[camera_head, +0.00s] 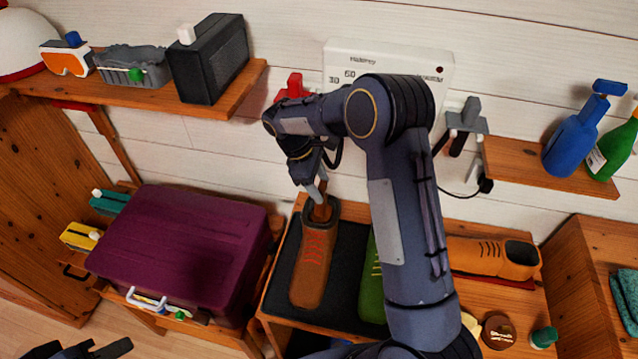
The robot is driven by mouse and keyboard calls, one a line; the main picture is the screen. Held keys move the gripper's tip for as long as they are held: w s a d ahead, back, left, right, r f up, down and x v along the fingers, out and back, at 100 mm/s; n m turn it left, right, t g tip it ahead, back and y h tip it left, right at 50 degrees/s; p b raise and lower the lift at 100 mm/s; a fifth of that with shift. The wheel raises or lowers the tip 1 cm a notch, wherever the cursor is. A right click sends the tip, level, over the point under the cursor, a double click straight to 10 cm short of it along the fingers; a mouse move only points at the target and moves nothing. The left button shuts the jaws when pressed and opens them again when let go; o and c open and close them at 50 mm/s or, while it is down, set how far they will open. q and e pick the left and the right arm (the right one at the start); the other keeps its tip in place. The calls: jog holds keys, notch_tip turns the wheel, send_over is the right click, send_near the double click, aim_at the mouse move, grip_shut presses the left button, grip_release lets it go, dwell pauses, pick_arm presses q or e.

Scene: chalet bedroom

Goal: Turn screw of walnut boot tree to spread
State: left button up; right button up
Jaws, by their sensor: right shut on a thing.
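A brown boot (314,262) with red laces lies on a dark mat (343,272) on the bench, its opening towards the wall. The walnut boot tree (322,212) shows as a small brown part in the boot's opening; the rest is hidden inside. My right gripper (318,192) reaches down at the opening and is shut on the boot tree's upper end, seemingly its screw. The fingers hide the screw itself. My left gripper (78,350) shows only in part at the bottom left edge, away from the boot; its jaw opening is unclear.
A green boot (373,285) lies right of the brown one, partly behind my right arm. A purple case (180,245) stands left. An orange shoe (490,256), a brown tin (498,331) and a green-capped jar (543,337) are at right. A shelf (240,88) overhangs at upper left.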

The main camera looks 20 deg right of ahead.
jog(key=o, duration=1)
jog(key=v, duration=0.7)
jog(key=shift+r+b, duration=0.35)
jog(key=shift+b, duration=0.1)
jog(key=shift+w+a, duration=0.1)
jog(key=shift+w, duration=0.05)
